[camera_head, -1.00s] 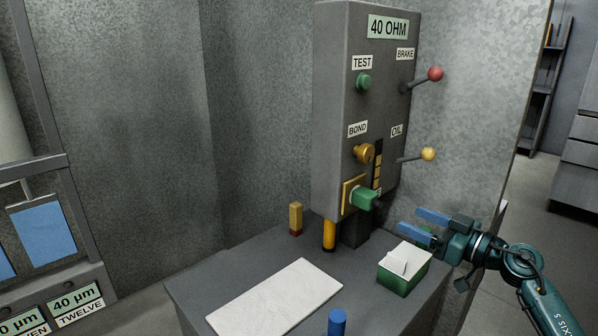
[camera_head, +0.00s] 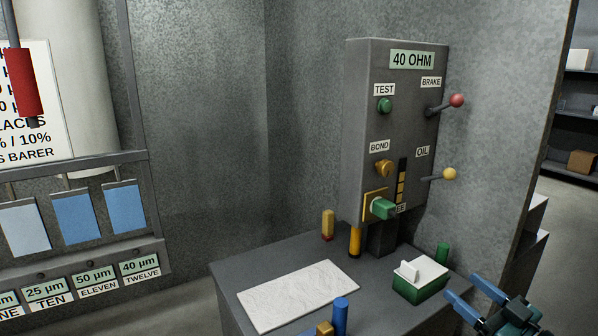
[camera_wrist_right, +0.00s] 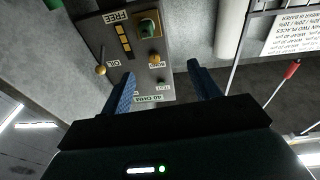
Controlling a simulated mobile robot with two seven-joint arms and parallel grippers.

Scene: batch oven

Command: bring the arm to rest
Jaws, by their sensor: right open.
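My right gripper (camera_head: 476,307) is at the lower right of the head view, with its two blue fingers apart and nothing between them. It is in front of and to the right of the green box (camera_head: 420,291), apart from it. In the right wrist view the open fingers (camera_wrist_right: 164,88) point toward the grey control box (camera_wrist_right: 105,45), which appears upside down there. My left gripper is in neither view.
The control box (camera_head: 370,130) has a red-knobbed BRAKE lever (camera_head: 456,100) and a yellow-knobbed OIL lever (camera_head: 449,174) sticking out right. On the grey table (camera_head: 245,262) are a white sheet (camera_head: 298,293), a blue cylinder (camera_head: 340,314) and a green cylinder (camera_head: 442,252). A rack of blue sheets (camera_head: 75,218) hangs left.

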